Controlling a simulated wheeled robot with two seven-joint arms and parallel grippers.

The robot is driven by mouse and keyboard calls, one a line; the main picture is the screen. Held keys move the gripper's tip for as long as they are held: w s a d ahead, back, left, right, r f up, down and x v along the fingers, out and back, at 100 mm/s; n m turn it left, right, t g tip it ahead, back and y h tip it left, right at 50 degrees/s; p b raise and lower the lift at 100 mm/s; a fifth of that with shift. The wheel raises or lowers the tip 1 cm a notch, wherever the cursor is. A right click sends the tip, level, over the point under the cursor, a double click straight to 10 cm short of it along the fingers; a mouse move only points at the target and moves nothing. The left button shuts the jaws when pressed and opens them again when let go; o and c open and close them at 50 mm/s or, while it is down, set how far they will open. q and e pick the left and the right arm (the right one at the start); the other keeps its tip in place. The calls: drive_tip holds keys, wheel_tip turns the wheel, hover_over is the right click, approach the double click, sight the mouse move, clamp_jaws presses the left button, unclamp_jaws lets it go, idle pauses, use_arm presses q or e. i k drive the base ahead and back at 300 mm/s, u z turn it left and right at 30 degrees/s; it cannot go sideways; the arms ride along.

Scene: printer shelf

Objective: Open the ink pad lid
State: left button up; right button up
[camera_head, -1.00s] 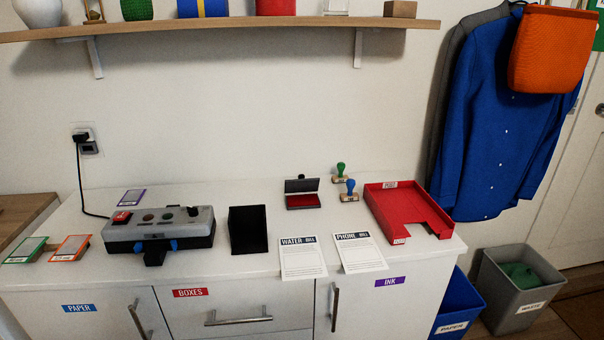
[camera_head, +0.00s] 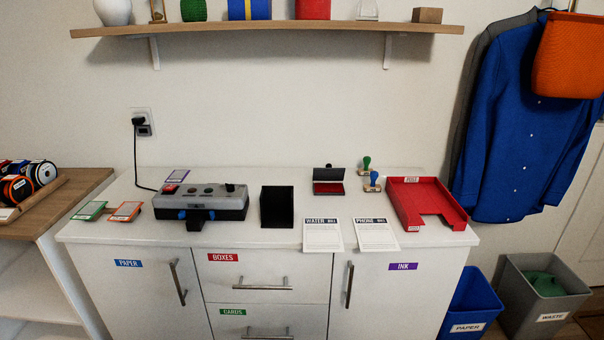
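The ink pad (camera_head: 328,188) sits at the back of the white counter, right of the middle. Its red pad surface shows, and its dark lid (camera_head: 328,174) stands raised behind it, so it looks open. A green-handled stamp (camera_head: 366,164) and a blue-handled stamp (camera_head: 374,181) stand just to its right. Neither of my grippers is in view.
A red tray (camera_head: 446,212) lies to the right of the stamps. A black open box (camera_head: 277,207) and a grey device (camera_head: 203,199) stand to the left. Two paper bills (camera_head: 376,235) lie at the counter's front edge. A wooden shelf (camera_head: 270,29) hangs above.

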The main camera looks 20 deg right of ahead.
sight(328, 172)
drive_tip(key=u, duration=0.4)
drive_tip(key=k, duration=0.65)
drive_tip(key=z, duration=0.75)
drive_tip(key=i, duration=1.5)
drive_tip(key=u, duration=0.55)
